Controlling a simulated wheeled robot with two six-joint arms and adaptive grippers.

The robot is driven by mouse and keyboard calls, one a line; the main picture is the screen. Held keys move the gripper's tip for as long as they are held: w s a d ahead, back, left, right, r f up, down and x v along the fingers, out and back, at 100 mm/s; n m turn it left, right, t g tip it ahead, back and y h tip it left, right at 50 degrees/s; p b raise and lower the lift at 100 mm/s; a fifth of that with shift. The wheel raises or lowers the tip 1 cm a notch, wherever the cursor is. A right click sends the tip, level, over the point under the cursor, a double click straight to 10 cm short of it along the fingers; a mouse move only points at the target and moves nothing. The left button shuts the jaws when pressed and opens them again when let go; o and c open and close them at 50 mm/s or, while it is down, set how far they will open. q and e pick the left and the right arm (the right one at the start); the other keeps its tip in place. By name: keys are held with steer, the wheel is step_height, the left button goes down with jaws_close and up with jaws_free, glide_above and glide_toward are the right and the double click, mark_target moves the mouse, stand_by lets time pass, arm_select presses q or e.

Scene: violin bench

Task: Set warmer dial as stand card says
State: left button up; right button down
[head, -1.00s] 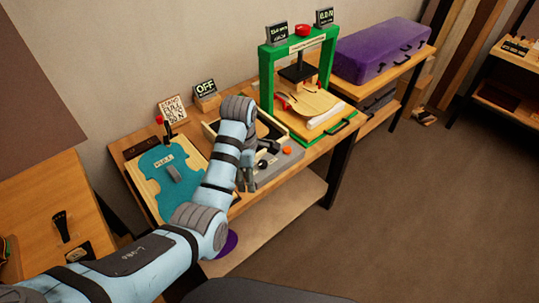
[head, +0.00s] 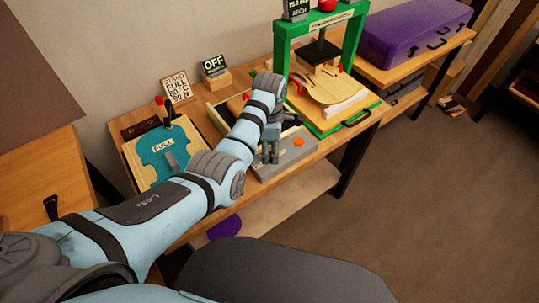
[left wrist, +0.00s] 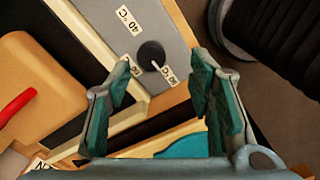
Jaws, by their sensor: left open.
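The stand card (head: 176,88) stands at the back of the bench; it reads STAND, FULL, what looks like 80 °C, and a smaller last line. The warmer's grey panel (head: 285,160) lies at the bench front. In the left wrist view its black dial (left wrist: 150,54) has a white pointer toward the lower right, at the label that looks like 80 °C (left wrist: 170,76). A 40 °C label (left wrist: 128,20) and a partly covered label are nearby. My left gripper (head: 270,155) is over the panel; its open fingers (left wrist: 164,60) stand either side of the dial, contact unclear. My right gripper is out of view.
An OFF sign (head: 213,65) stands behind the warmer. An orange button (head: 299,141) is on the panel's right. A green press (head: 350,38) stands to the right, a teal FULL board (head: 165,150) to the left. A purple case (head: 415,28) is farther right.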

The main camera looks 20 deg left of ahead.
mark_target(270, 156)
arm_select(q)
steer(key=f, duration=0.1)
steer(key=w+f, duration=0.1)
steer(key=f, duration=0.2)
steer(key=shift+w+f+b, duration=0.15)
steer(key=shift+w+b, duration=0.15)
steer(key=shift+b, duration=0.05)
steer(key=shift+a, duration=0.1)
steer(key=shift+s, duration=0.15)
steer(key=shift+s+r, duration=0.25)
steer(key=shift+r, duration=0.1)
steer(key=c, duration=0.6)
steer(key=shift+c, duration=1.2)
steer(key=shift+w+f, duration=0.1)
jaws_close()
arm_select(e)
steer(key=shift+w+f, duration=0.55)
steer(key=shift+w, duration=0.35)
